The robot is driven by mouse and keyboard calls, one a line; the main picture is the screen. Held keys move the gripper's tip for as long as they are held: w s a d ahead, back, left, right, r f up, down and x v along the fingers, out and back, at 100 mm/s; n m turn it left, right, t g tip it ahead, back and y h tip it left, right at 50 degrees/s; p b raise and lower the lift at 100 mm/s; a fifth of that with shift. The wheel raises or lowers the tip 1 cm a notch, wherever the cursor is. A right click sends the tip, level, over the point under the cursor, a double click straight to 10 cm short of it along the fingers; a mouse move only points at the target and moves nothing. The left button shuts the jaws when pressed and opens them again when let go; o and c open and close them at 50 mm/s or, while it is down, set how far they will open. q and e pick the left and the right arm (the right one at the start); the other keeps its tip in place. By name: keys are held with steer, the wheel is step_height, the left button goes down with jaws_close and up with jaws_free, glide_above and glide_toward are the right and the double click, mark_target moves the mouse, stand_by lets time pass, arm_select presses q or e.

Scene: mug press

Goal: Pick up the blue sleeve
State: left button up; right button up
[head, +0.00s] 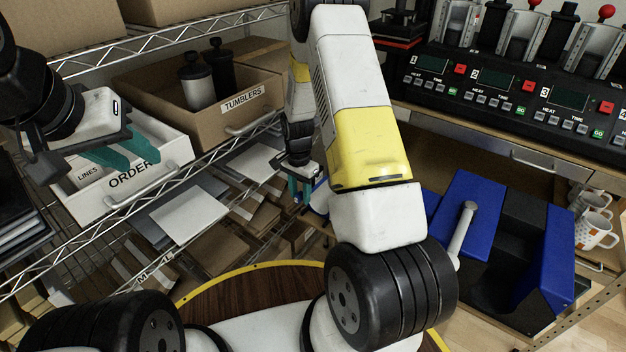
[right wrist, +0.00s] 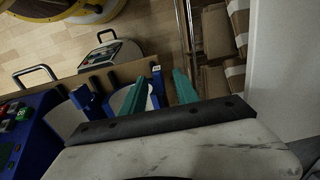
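A blue piece, seemingly the blue sleeve (right wrist: 158,85), stands between my right fingers in the right wrist view, nearer the right finger. Whether the fingers touch it cannot be told. Another upright blue piece (right wrist: 86,102) stands left of the left finger, with pale rounded surfaces beside it. My right gripper (head: 301,190) is open and points down beside the shelf in the head view; blue and white parts show just right of its fingers. My left gripper (head: 128,155) looks open and empty over the white ORDER bin (head: 182,150).
A cardboard TUMBLERS bin (head: 262,98) with dark-lidded tumblers stands on the wire shelf. A press console (head: 500,88) is at the back right. A blue and black heat press (head: 470,205) and patterned mugs (head: 594,230) are at right. Flat boxes (head: 215,245) fill the lower shelf.

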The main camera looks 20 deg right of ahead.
jaws_close()
stand_by(1.3)
